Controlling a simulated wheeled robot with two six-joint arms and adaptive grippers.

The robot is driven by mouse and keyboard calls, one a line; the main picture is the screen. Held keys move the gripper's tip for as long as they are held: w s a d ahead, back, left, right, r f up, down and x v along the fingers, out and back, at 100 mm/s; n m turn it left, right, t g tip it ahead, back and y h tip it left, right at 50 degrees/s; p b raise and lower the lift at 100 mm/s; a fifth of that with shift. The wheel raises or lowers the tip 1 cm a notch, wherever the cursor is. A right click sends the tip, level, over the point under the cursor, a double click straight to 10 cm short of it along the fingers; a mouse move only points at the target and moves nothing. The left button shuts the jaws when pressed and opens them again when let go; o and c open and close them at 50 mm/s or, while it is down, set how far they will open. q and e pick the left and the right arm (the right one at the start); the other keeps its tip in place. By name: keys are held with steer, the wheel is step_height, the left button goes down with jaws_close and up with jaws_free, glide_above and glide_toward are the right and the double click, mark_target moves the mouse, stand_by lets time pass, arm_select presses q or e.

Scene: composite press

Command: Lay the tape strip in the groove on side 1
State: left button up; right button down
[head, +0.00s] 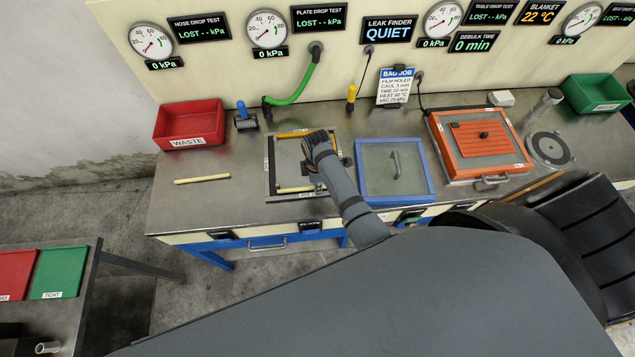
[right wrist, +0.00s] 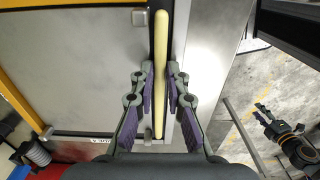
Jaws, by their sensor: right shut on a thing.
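A square grey plate (head: 291,160) with a dark border lies on the metal bench. My right gripper (head: 314,178) is over its front right part, its fingers largely hidden by my arm in the head view. In the right wrist view my right gripper (right wrist: 158,90) is shut on a pale yellow tape strip (right wrist: 161,40), which points away between the fingers. The strip (head: 293,189) lines up with the dark groove along the plate's front edge; I cannot tell whether it touches the bottom. An orange-yellow strip (head: 290,135) lies along the far side.
Another pale strip (head: 202,180) lies on the bench to the left. A red waste bin (head: 188,125) and a blue-handled roller (head: 243,118) stand behind. A blue-framed panel (head: 395,172) and an orange-framed press (head: 480,145) are to the right. The bench's left front is clear.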

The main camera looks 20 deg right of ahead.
steer(key=shift+f, duration=0.15)
stand_by(0.5)
steer(key=c, duration=1.3)
jaws_free()
steer(key=shift+o, duration=0.2)
step_height(320, 180, up, 8)
steer(key=shift+f, duration=0.25)
